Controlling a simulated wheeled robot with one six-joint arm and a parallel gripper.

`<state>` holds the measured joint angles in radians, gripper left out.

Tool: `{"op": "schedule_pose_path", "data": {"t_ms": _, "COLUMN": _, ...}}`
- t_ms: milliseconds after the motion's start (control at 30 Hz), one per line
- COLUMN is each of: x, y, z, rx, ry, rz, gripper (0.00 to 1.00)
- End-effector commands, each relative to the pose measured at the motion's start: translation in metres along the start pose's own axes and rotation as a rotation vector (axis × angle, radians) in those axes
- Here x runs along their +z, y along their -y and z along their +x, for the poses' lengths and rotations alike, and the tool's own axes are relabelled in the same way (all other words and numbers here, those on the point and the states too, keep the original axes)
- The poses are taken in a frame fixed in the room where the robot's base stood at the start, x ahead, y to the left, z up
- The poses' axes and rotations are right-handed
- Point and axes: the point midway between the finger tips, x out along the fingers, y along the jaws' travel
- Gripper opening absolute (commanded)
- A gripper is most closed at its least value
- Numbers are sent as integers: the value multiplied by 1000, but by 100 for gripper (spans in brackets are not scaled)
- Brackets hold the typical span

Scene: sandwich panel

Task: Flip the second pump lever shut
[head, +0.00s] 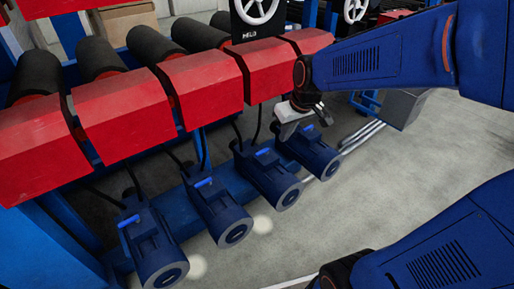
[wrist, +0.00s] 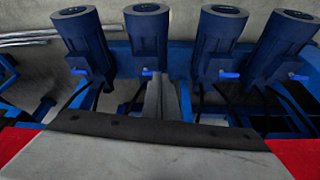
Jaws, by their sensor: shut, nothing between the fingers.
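Several dark blue pumps stand in a row, each with a small bright blue lever. In the head view, levers show on the leftmost pump (head: 150,245), the second from left (head: 222,212) with its lever (head: 203,183), and the third with its lever (head: 262,152). The rightmost pump's (head: 312,152) lever is hidden by my gripper (head: 287,130). In the wrist view, my gripper (wrist: 170,82) is shut and empty, its tips just below the lever (wrist: 147,73) of the second pump from left (wrist: 147,40). Contact is unclear. Another lever (wrist: 229,75) lies crosswise to the right.
Red angular housings (head: 200,95) and black rollers (head: 150,45) stand behind the pumps. A grey box (head: 405,107) and pipes (head: 362,135) are at the right. Dark hoses (head: 238,130) run up from the pumps. The concrete floor (head: 340,220) in front is clear.

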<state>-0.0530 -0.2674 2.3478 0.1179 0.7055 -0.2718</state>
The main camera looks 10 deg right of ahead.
Motion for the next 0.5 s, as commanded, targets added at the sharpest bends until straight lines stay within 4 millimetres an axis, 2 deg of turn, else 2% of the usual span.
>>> {"op": "schedule_pose_path", "data": {"t_ms": 100, "x": -19, "y": -1, "z": 21, "rx": -9, "ry": 9, "rz": -23, "gripper": 0}}
{"op": "schedule_pose_path", "data": {"t_ms": 500, "x": -73, "y": -2, "z": 95, "rx": -35, "ry": 24, "rz": -96, "gripper": 0}}
